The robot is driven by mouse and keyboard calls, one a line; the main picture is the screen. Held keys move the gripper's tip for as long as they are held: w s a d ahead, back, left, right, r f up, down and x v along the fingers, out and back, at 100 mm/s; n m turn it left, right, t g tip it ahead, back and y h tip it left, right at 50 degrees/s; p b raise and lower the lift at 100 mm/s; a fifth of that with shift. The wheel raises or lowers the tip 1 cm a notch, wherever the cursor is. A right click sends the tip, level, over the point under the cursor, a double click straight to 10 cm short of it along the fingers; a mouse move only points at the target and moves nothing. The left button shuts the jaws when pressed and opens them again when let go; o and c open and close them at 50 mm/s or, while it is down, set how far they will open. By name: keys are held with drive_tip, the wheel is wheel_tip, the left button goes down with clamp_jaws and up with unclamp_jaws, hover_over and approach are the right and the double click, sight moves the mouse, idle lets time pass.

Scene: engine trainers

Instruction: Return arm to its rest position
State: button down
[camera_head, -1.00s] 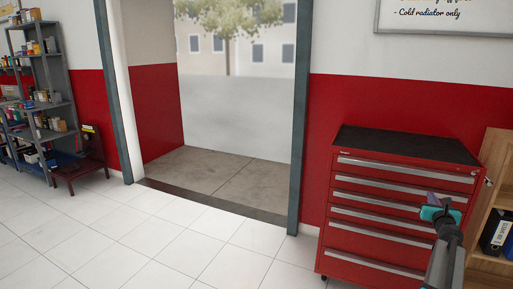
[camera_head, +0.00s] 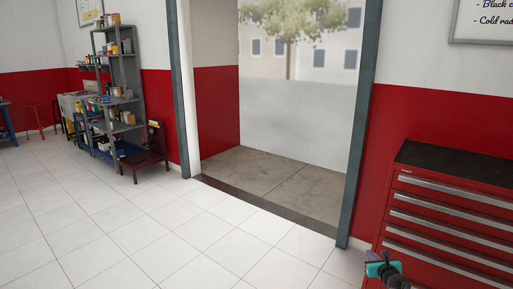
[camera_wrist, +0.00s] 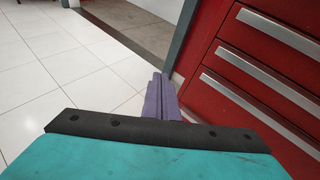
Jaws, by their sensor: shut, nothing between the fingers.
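My gripper (camera_head: 376,268) shows at the bottom right of the head view, in front of the red tool cabinet. It is teal with a dark arm behind it. In the wrist view its purple fingers (camera_wrist: 160,98) are together, with nothing between them, beyond a black edge and teal body. The lower part of my arm is cut off by the frame edge.
The red tool cabinet (camera_head: 456,205) stands at the right, and its drawers (camera_wrist: 262,75) fill the right of the wrist view. A grey shelf (camera_head: 118,95) and a small dark red stand (camera_head: 145,160) are left of the open doorway (camera_head: 285,185). White tiled floor (camera_head: 150,220) is clear.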

drive_tip(key=s+a+f+n+g+y+p, duration=0.15)
drive_tip(key=s+a+f+n, duration=0.35)
drive_tip(key=a, duration=0.6)
drive_tip(key=s+a+f+n+g+y, duration=0.2)
drive_tip(key=s+a+f+g, duration=0.1)
drive_tip(key=a+f, duration=0.55)
drive_tip(key=s+a+f+n+g+y+p, duration=0.15)
drive_tip(key=s+a+f+n, duration=0.25)
drive_tip(key=a, duration=0.8)
drive_tip(key=s+a+f+n+g+y, duration=0.25)
drive_tip(key=s+a+f+n, duration=0.25)
drive_tip(key=s+a, duration=0.3)
drive_tip(key=s+a+f+n+g+h, duration=0.1)
drive_tip(key=s+f+n+g, duration=0.15)
drive_tip(key=s, duration=0.45)
drive_tip(key=s+a+f+n+g, duration=0.1)
drive_tip(key=s+a+n+g, duration=0.15)
drive_tip(key=s, duration=0.35)
drive_tip(key=s+f+n+g+h, duration=0.1)
drive_tip(key=s+n, duration=0.3)
drive_tip(key=s, duration=0.3)
drive_tip(key=s+d+r+n+g+h, duration=0.1)
drive_tip(key=s+d+n+g+h, duration=0.1)
drive_tip(key=s+d+n, duration=0.2)
drive_tip(key=s+d+n+g+h, duration=0.2)
drive_tip(key=s+d+n+g, duration=0.1)
drive_tip(key=s+n, duration=0.4)
drive_tip(key=shift+s+d+r+p, duration=0.35)
drive_tip(key=shift+s+p, duration=0.1)
drive_tip(key=shift+s, duration=0.5)
